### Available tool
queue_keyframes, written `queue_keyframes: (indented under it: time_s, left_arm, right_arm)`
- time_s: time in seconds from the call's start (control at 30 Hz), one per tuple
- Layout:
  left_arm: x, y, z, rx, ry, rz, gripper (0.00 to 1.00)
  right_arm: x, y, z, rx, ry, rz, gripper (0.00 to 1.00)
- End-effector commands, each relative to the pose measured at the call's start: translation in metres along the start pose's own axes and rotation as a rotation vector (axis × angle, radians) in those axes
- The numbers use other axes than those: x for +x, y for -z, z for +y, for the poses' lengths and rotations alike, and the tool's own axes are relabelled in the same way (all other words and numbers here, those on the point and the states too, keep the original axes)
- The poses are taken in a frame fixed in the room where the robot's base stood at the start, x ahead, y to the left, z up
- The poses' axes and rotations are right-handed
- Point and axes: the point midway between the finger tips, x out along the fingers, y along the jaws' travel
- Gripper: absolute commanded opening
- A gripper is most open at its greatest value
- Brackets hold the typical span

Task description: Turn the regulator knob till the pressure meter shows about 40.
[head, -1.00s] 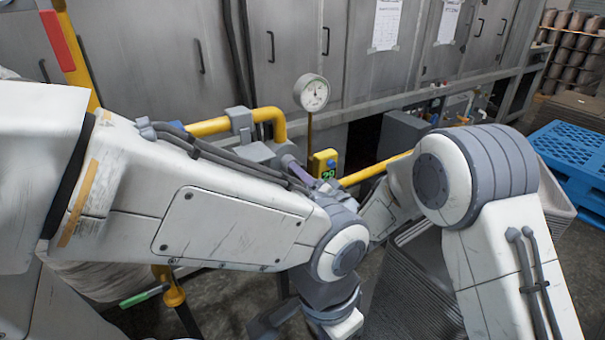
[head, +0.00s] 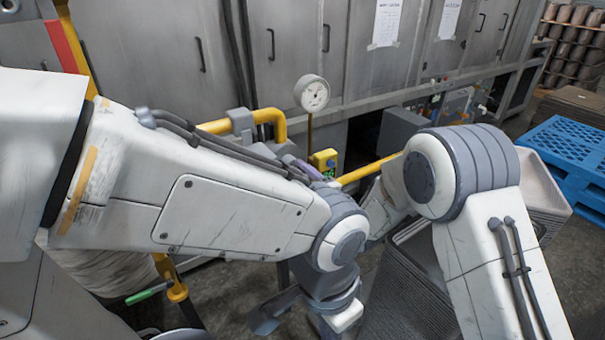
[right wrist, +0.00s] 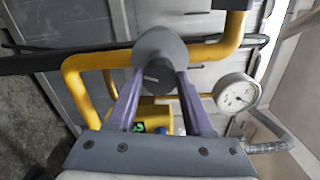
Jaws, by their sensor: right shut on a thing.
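The regulator knob (right wrist: 158,58) is a round grey part in front of the yellow pipe in the right wrist view. The purple fingers of my right gripper (right wrist: 156,82) are shut on it, one on each side. In the head view a purple finger (head: 301,168) shows partly behind my left arm, and the knob is hidden there. The pressure meter (head: 312,93) is a white round dial on a thin stem; it also shows in the right wrist view (right wrist: 237,93). Its needle is too small to read surely. My left gripper's fingertips are out of view.
A yellow pipe (head: 278,120) runs along the grey cabinets (head: 290,40). A yellow box (head: 322,158) sits below the meter. A blue pallet (head: 568,150) and stacked grey trays (head: 420,290) are at the right. My left arm crosses in front of the pipework.

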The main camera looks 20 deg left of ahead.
Motion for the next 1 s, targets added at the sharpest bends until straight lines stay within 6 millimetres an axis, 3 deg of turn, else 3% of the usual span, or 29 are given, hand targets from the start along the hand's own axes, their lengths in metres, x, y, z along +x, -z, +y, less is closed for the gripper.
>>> queue_keyframes:
  time_s: [0.6, 0.63, 0.7, 1.0]
  left_arm:
    - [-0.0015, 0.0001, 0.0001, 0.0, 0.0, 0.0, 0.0]
    - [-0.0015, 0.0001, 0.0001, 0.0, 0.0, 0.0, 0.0]
    - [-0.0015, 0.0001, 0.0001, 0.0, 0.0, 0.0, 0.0]
    - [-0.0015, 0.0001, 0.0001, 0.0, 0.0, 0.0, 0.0]
  right_arm:
    - [-0.0007, 0.0021, 0.001, 0.047, -0.002, 0.005, 0.0]
    - [-0.0008, 0.0021, 0.001, 0.047, -0.002, 0.005, 0.55]
    - [-0.0007, 0.0018, 0.001, 0.047, -0.002, 0.005, 0.81]
    - [-0.0002, 0.0003, 0.0006, 0.045, -0.001, 0.001, 0.81]
